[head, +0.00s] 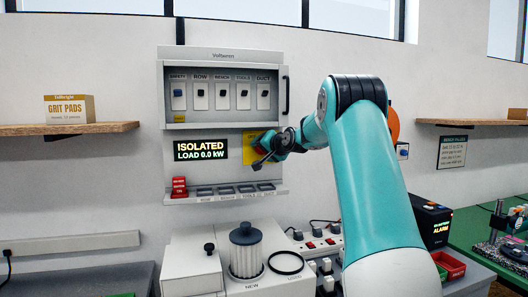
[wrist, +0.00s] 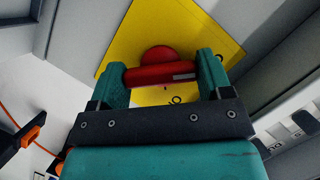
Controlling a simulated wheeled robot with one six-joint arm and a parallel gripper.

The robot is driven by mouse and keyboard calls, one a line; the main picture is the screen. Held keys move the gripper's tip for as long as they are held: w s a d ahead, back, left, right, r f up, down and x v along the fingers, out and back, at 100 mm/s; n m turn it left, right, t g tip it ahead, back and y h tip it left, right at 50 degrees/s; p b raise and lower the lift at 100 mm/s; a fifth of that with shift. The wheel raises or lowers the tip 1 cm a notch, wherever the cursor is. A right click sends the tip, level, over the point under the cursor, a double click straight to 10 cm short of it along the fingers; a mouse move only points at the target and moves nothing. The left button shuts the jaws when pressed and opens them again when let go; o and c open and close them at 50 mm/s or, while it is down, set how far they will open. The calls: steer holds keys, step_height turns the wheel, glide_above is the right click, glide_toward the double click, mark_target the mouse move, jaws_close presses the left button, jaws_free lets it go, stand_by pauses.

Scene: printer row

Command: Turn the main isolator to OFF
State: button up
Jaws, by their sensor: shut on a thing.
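The main isolator's red handle (wrist: 160,73) sits on a yellow plate (wrist: 205,30) in the wrist view. My gripper (wrist: 163,78) has one teal finger at each end of the handle's bar and is shut on it. The bar lies nearly level across that picture. Part of a black mark shows on the plate below the handle. In the head view my gripper (head: 268,150) is at the yellow plate (head: 249,139) on the panel, and it hides the handle. The display (head: 201,150) reads "ISOLATED" and "LOAD 0.0 kW".
A breaker cabinet (head: 223,57) with a row of labelled switches is above the display. A ledge (head: 215,201) with red tags (head: 179,187) at its left end is below. Filter equipment (head: 246,234) and a power strip (head: 318,240) stand under it. Shelves flank the panel.

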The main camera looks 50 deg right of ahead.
steer(key=shift+f, duration=0.1)
steer(key=o, duration=0.9)
steer(key=b+v, duration=0.5)
steer(key=v, duration=1.2)
steer(key=shift+s+a+b, duration=0.15)
steer(key=shift+s+b, duration=0.1)
steer(key=shift+b, duration=0.1)
